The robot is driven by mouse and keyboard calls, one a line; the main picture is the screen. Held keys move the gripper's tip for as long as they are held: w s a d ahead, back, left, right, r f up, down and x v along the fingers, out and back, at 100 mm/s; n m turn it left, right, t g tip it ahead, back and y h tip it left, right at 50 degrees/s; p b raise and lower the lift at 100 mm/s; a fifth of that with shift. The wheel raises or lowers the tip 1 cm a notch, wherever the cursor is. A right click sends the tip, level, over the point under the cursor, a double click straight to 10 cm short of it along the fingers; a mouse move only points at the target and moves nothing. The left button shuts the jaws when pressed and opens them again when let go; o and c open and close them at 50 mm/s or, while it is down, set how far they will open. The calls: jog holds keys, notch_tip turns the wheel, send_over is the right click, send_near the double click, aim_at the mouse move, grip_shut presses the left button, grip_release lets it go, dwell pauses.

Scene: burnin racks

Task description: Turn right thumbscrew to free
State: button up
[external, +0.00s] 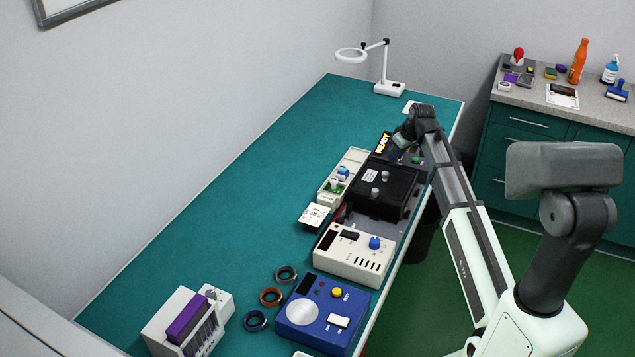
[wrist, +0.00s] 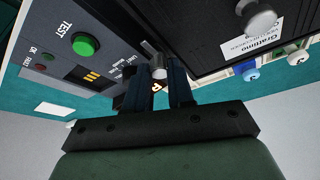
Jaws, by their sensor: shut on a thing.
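My gripper (wrist: 165,78) is shut at the edge of a black box, on a small silver cylindrical thumbscrew (wrist: 157,72) that shows between its fingertips. In the external view my gripper (external: 399,150) is at the far end of the black box (external: 398,206), and the thumbscrew there is hidden. Two silver knobs stand on the box top, one farther (external: 385,175) and one nearer (external: 375,192). One large silver knob (wrist: 260,20) shows beside a white label in the wrist view. I cannot tell how far the held thumbscrew is turned.
A grey panel with a green TEST button (wrist: 85,44) lies next to the box. A READY display (external: 383,143) glows beyond it. A cream tray (external: 350,168) flanks the box; a white control unit (external: 352,255) stands nearer. The teal bench (external: 250,165) is clear at left.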

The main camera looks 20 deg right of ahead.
grip_shut()
jog(key=shift+m, duration=0.6)
jog(key=o, duration=0.9)
grip_release()
jog(key=shift+c, duration=0.2)
jog(key=shift+r, duration=0.1)
jog(key=v, duration=1.3)
jog(key=shift+s+a+r, duration=0.25)
jog(key=shift+r, duration=0.05)
